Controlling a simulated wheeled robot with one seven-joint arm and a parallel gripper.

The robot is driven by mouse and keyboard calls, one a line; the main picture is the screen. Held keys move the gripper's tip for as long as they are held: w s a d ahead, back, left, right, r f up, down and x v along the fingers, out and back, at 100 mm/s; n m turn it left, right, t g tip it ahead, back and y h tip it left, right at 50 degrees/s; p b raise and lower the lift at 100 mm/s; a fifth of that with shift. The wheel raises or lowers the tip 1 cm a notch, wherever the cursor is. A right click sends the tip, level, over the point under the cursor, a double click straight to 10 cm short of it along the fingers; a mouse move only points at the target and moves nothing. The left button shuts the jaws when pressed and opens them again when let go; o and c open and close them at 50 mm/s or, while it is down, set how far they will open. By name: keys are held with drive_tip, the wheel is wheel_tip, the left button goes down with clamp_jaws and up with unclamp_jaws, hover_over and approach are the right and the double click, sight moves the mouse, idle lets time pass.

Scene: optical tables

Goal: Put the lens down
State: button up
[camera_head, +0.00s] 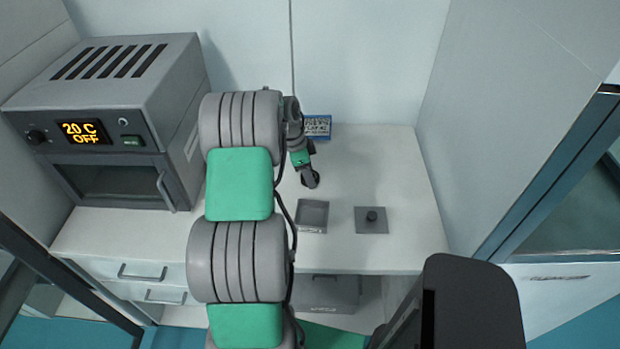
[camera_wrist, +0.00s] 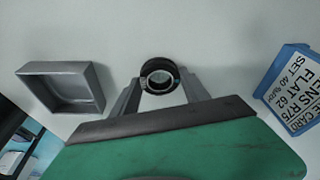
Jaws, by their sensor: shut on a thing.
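The lens (camera_wrist: 160,76) is a round glass in a dark ring mount. My gripper (camera_wrist: 158,88) is shut on it, with one finger on each side of the ring in the wrist view. In the head view my gripper (camera_head: 310,178) is over the white table, behind the open grey tray. The lens is too small and dark to make out clearly there. I cannot tell how high the lens is above the table.
The grey square tray (camera_head: 312,230) looks empty; it also shows in the wrist view (camera_wrist: 35,70). A blue-edged label card (camera_head: 318,126) stands behind. A grey oven (camera_head: 110,120) stands left. The table's right side is clear.

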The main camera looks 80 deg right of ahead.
drive_tip(key=c, duration=0.9)
